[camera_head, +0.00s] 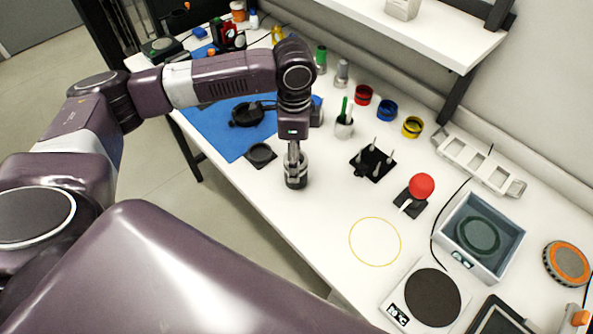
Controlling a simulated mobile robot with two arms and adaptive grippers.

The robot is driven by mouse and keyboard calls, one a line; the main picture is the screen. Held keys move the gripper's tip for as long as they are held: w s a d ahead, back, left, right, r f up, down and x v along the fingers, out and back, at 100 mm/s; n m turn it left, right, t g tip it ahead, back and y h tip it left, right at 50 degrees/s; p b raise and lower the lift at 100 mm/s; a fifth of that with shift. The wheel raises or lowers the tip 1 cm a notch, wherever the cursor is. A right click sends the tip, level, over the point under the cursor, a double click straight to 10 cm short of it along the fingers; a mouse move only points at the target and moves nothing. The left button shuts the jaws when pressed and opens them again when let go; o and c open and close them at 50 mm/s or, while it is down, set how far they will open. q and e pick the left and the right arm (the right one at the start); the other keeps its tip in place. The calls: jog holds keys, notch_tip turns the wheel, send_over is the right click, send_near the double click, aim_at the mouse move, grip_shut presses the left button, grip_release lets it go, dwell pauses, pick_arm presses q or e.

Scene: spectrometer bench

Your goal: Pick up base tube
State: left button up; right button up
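My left gripper (296,178) points straight down over the front edge of the white bench, to the right of the blue mat. Its fingers look small and dark, and I cannot tell whether they are open or shut or whether a tube is between them. No object is clearly identifiable as the base tube. A small white holder (344,128) with a green-topped and a white-topped tube stands beyond the gripper. A black rack (373,166) with several thin upright pegs stands to the gripper's right. My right gripper is out of view.
A blue mat (215,130) lies left. The bench around the yellow ring (375,219) is clear.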

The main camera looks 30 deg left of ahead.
pick_arm(q)
notch_tip(320, 180, down, 2)
jog(key=shift+s+d+f+p, duration=0.1)
jog(key=shift+d+f+p, duration=0.05)
jog(key=shift+p, duration=0.5)
notch_tip(320, 180, down, 2)
jog(key=shift+f, duration=0.4)
jog(key=c, duration=1.5)
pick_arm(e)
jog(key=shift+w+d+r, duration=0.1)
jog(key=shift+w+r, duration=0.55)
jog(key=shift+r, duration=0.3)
pick_arm(q)
jog(key=shift+r, duration=0.1)
